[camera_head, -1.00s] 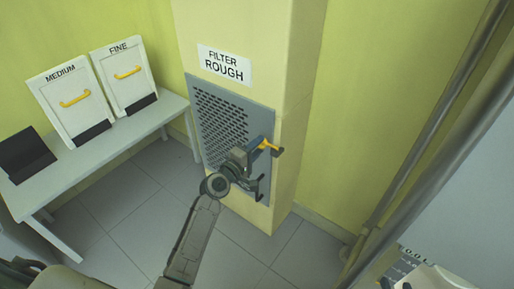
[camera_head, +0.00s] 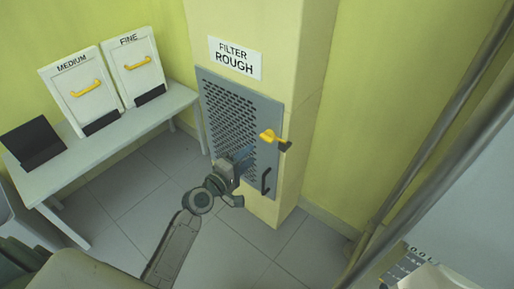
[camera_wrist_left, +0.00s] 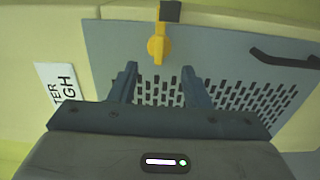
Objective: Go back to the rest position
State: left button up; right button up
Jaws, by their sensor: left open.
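My left gripper (camera_head: 240,158) is open and empty in front of the grey perforated filter panel (camera_head: 225,112) on the cream column. In the head view it is left of and below the yellow latch handle (camera_head: 268,136), apart from it. In the left wrist view the two fingers (camera_wrist_left: 158,70) stand apart with the panel (camera_wrist_left: 220,60) behind them. The yellow handle (camera_wrist_left: 157,48) shows just beyond the fingertips, and nothing is between the fingers. My right gripper is not in view.
A black pull handle (camera_head: 265,181) is on the panel, below the yellow handle. A bench (camera_head: 150,118) at left holds filters labelled MEDIUM (camera_head: 80,95) and FINE (camera_head: 135,75) and a dark box (camera_head: 33,142). Pipes (camera_head: 430,150) run at right. Floor around the column is clear.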

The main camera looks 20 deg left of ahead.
pick_arm(q)
jog(key=shift+v, duration=0.95)
jog(key=shift+s, duration=0.1)
